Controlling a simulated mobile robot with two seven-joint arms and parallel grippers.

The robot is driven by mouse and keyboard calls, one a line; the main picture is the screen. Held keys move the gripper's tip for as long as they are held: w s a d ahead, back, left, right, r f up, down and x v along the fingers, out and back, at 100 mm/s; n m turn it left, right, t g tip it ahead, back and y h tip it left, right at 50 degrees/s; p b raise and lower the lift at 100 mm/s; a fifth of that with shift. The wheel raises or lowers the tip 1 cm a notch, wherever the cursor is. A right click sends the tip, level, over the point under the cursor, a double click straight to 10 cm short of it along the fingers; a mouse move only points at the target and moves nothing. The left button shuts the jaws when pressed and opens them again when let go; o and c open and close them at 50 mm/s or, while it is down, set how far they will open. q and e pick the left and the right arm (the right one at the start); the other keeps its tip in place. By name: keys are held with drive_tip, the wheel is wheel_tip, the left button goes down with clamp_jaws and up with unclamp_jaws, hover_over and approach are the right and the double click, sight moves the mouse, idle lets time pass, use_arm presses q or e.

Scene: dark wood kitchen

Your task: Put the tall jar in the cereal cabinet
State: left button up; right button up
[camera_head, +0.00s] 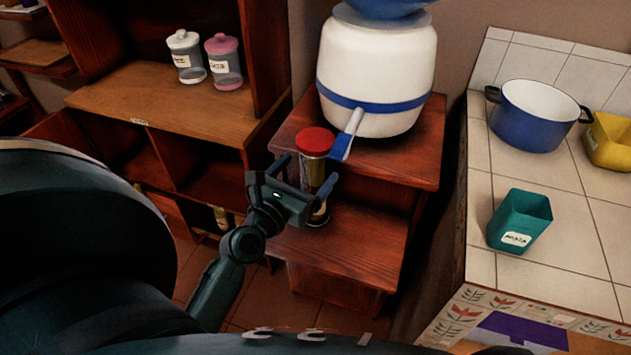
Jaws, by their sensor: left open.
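The tall jar (314,171) has a red lid and brownish contents. It appears upright at the front left of the wooden stand. My gripper hides part of its middle, and I cannot tell exactly what its base rests on. My left gripper (307,176) is open at the jar, with one finger on each side of its upper body. Contact with the glass is unclear. A wooden cabinet (150,95) stands at the left with open compartments and a small label too small to read. I cannot tell if it is the cereal cabinet. My right gripper is not in view.
A white jug with a blue band (375,75) stands on the stand just behind the jar. Two small jars, white-lidded (186,57) and pink-lidded (224,62), stand on the left cabinet. A tiled counter at right holds a blue pot (537,118) and green container (520,220).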

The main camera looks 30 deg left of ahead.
use_arm(q)
drive_tip(key=w, duration=0.3)
drive_tip(key=w+a, duration=0.1)
drive_tip(key=w, duration=0.1)
drive_tip(key=shift+w+f+b, duration=0.1)
drive_tip(key=shift+w+b, duration=0.05)
drive_tip(key=shift+b, duration=0.25)
drive_tip(key=shift+c, duration=0.6)
drive_tip(key=c, duration=1.3)
drive_tip(key=shift+c, duration=0.8)
drive_tip(key=shift+r, duration=0.25)
